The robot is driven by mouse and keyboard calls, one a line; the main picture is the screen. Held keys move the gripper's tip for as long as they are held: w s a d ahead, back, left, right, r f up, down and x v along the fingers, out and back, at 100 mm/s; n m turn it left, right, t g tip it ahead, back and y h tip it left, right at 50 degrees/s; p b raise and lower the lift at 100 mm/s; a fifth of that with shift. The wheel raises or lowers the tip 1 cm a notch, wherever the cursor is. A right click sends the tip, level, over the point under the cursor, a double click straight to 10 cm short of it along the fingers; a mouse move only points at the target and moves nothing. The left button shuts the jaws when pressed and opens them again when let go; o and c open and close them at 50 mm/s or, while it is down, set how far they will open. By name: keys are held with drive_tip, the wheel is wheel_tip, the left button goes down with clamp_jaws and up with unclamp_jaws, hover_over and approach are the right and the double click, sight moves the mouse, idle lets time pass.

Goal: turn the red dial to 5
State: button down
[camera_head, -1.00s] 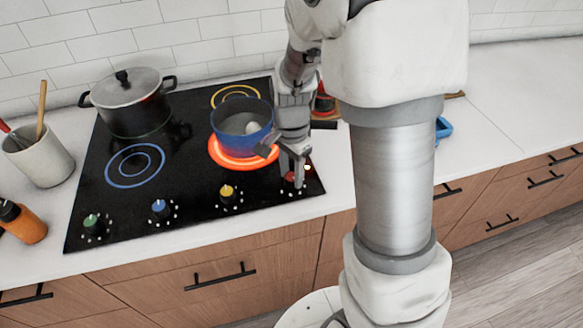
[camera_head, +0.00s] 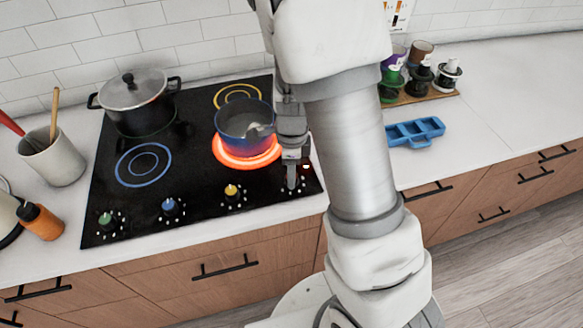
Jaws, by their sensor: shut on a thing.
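The red dial is at the right end of the dial row on the black cooktop (camera_head: 198,208). It is hidden by my gripper (camera_head: 292,186), which is shut on it from above. Only a few white marks around the dial show, and its setting cannot be read. A small red light shows just right of the gripper. The burner ring (camera_head: 247,162) under the blue pot (camera_head: 243,128) glows red-orange.
Yellow (camera_head: 231,191), blue (camera_head: 169,206) and green (camera_head: 105,220) dials run along the cooktop's front. A lidded black pot (camera_head: 140,105) stands at back left. A utensil crock (camera_head: 53,157) and orange bottle (camera_head: 41,221) are left. A blue tray (camera_head: 415,132) lies on the right counter.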

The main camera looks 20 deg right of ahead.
drive_tip(key=shift+m, duration=0.3)
drive_tip(key=shift+c, duration=2.2)
unclamp_jaws()
wheel_tip(320, 180, up, 18)
drive_tip(key=p, duration=0.3)
drive_tip(key=shift+f, duration=0.25)
